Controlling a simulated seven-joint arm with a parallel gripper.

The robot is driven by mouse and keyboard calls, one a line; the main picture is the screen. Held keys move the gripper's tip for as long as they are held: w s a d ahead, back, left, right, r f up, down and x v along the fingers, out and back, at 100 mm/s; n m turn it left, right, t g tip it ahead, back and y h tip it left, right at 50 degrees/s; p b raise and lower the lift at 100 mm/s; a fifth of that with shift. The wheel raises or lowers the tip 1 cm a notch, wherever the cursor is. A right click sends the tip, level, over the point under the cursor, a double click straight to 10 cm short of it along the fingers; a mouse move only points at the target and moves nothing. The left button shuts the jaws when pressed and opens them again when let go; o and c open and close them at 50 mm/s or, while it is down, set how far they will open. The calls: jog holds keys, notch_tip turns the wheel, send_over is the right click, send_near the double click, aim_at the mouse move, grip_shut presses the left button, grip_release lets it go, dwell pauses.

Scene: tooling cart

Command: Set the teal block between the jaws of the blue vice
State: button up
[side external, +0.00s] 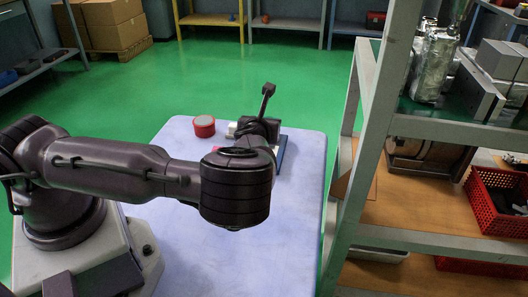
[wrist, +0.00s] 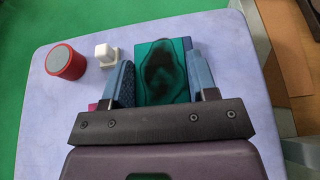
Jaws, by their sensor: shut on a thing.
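In the wrist view the teal block (wrist: 151,89) sits between the two blue-grey fingers of my gripper (wrist: 163,78), which is shut on it. A dark oval patch shows on the block's upper face. A narrow strip of blue (wrist: 188,44) shows just beyond the block's right edge. It may be part of the blue vice, but I cannot tell. In the side view a blue edge (side external: 282,152) shows to the right of my wrist, over the table. My arm hides the block and the fingertips there, and the vice's jaws are not clear in either view.
A red can with a grey top (side external: 204,127) stands on the pale table (side external: 180,240), left of my gripper. A small white block (wrist: 106,55) stands between can and gripper. A magenta thing (wrist: 92,106) is mostly hidden beside the left finger. A shelf rack (side external: 345,200) borders the table's right.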

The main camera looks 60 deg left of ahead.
notch_tip(320, 180, down, 7)
jog(key=shift+r, duration=0.1)
dwell(0.4)
jog(key=shift+f, duration=0.2)
jog(key=o, duration=1.1)
jog(key=shift+s, duration=0.1)
